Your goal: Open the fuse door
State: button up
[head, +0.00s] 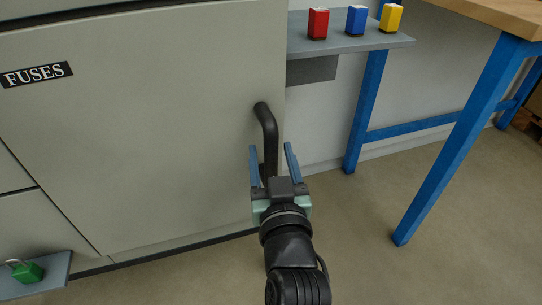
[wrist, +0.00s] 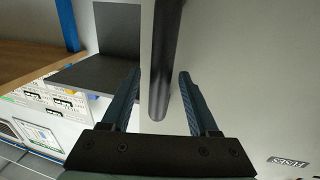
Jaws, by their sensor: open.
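The fuse door (head: 150,130) is a large pale grey cabinet panel on the left in the head view, with a black "FUSES" label (head: 37,75). It looks shut. A black bar handle (head: 268,130) stands upright near its right edge. My gripper (head: 271,150) is open, with one blue finger on each side of the handle's lower part. In the wrist view the dark handle (wrist: 165,70) runs between the open fingers (wrist: 160,95), and I see no clear contact. The lower end of the handle is partly hidden by my gripper in the head view.
A grey shelf (head: 345,44) right of the door holds red (head: 318,23), blue (head: 356,20) and yellow (head: 391,17) blocks. A blue-legged wooden table (head: 490,14) stands at right. A green padlock (head: 27,271) sits at lower left. The floor (head: 430,275) at lower right is clear.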

jog(key=shift+w, duration=0.35)
grip_shut()
dwell(1.3)
